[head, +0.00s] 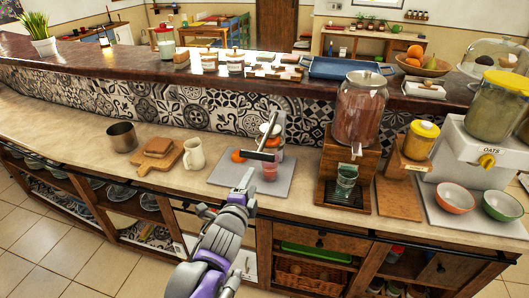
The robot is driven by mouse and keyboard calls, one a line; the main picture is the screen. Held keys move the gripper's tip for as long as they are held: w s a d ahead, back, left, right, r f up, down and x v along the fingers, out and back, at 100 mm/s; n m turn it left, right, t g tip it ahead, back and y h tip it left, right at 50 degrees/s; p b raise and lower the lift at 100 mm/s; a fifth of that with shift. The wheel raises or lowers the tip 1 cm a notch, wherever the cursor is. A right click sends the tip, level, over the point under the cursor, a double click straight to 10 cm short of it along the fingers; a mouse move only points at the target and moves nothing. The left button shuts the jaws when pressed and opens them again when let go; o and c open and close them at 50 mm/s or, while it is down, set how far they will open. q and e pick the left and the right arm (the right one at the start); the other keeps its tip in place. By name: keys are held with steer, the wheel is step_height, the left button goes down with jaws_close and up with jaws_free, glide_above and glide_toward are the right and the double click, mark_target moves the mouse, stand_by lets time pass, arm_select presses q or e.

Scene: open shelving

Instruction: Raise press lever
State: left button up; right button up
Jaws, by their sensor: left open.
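A citrus press (269,131) stands on a grey board (224,172) on the counter. Its lever, a silver bar with a dark crosspiece (257,155), slants down toward the front. A glass with reddish contents (269,171) stands on the board below the crosspiece. Orange fruit (238,156) shows beside the press. My left gripper (238,192) reaches in from the lower edge, open, near the front edge of the board. It is in front of and below the lever; I cannot tell the exact gap. My right gripper is not in view.
A white jug (194,154), a wooden board with bread (157,151) and a metal pot (122,137) stand left. A drink dispenser (360,108) on a wooden stand, an oats dispenser (463,144) and two bowls stand right. A tiled raised ledge runs behind.

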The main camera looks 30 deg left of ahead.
mark_target(261, 145)
arm_select(q)
steer(key=w+r+m+t, duration=0.1)
steer(key=w+a+r+m+t, duration=0.1)
steer(key=r+m, duration=0.1)
steer(key=shift+m, duration=0.3)
steer(key=x, duration=1)
steer(key=shift+w+a, duration=0.15)
steer(key=shift+w, duration=0.1)
steer(key=shift+c, duration=0.2)
jaws_close()
stand_by(0.5)
